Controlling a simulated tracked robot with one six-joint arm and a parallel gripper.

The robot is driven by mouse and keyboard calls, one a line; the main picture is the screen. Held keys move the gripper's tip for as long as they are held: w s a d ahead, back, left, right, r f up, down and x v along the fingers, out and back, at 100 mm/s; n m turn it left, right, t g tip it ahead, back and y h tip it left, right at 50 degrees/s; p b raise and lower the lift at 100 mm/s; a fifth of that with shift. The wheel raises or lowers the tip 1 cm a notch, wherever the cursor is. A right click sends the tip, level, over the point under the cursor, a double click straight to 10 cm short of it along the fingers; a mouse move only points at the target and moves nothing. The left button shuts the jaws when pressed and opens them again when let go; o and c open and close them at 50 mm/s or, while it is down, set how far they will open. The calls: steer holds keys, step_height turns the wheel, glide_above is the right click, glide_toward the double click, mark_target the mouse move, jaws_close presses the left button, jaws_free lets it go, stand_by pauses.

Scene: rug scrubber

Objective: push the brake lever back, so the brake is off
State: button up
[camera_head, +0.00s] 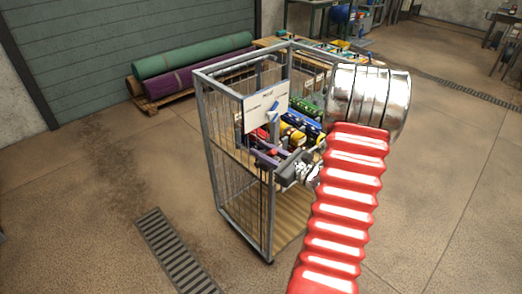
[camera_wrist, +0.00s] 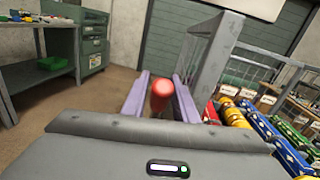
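A red rounded knob (camera_wrist: 161,95), which looks like the end of the brake lever, shows in the wrist view. It stands between the two purple fingers of my gripper (camera_wrist: 160,85). The fingers are apart, one on each side of the knob. I cannot tell whether either finger touches it. The lever's shaft and pivot are hidden behind the gripper body. In the head view, my gripper (camera_head: 260,158) is at the cart's near side, below a white sign; the knob cannot be made out clearly there.
A grey metal cart (camera_head: 212,130) with mesh sides carries the white sign (camera_head: 266,107) and several coloured rolls (camera_head: 297,134). Green and purple rugs (camera_head: 195,55) lie on a pallet behind. A floor drain (camera_head: 172,252) is at the front left. Open floor surrounds the cart.

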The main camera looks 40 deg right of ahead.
steer(key=shift+w, duration=0.3)
steer(key=shift+c, duration=0.2)
steer(key=shift+a, duration=0.1)
jaws_close()
